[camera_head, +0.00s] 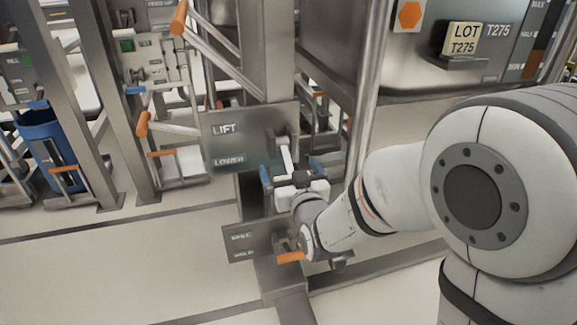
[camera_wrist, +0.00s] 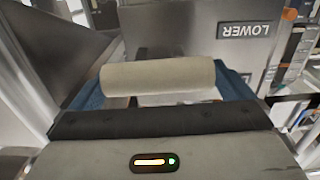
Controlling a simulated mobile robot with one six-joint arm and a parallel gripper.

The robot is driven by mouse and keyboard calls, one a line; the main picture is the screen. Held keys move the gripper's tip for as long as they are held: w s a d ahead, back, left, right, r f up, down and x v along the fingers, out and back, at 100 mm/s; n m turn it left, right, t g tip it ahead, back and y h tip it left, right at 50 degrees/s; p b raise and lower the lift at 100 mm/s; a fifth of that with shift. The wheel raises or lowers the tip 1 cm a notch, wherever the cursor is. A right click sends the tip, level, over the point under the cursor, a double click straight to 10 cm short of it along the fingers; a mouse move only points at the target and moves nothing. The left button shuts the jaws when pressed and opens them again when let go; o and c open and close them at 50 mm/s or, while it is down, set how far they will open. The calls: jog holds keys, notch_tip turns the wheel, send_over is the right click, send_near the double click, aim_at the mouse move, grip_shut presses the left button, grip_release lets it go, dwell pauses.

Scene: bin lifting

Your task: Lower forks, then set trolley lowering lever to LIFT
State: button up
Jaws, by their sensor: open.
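The metal plate (camera_head: 222,145) in the head view carries LIFT at its upper left and LOWER at its lower left. A pale lever (camera_head: 284,154) hangs down to the right of these labels, its lower end near the height of LOWER. My gripper (camera_head: 290,172) is at that lower end, its blue fingers spread apart. In the wrist view a pale round handle (camera_wrist: 158,76) lies crosswise between the blue fingers, which are open around it. I cannot tell whether they touch it. The LOWER label (camera_wrist: 246,29) shows upside down behind it. The forks cannot be made out.
A lower plate (camera_head: 240,243) with an orange handle (camera_head: 289,257) sits just below my gripper. A steel post (camera_head: 268,60) and a thin upright rod (camera_head: 364,90) stand close by. Another orange-handled lever (camera_head: 179,18) is above. Floor at the lower left is clear.

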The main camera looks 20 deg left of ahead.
jog(key=shift+x, duration=1.1)
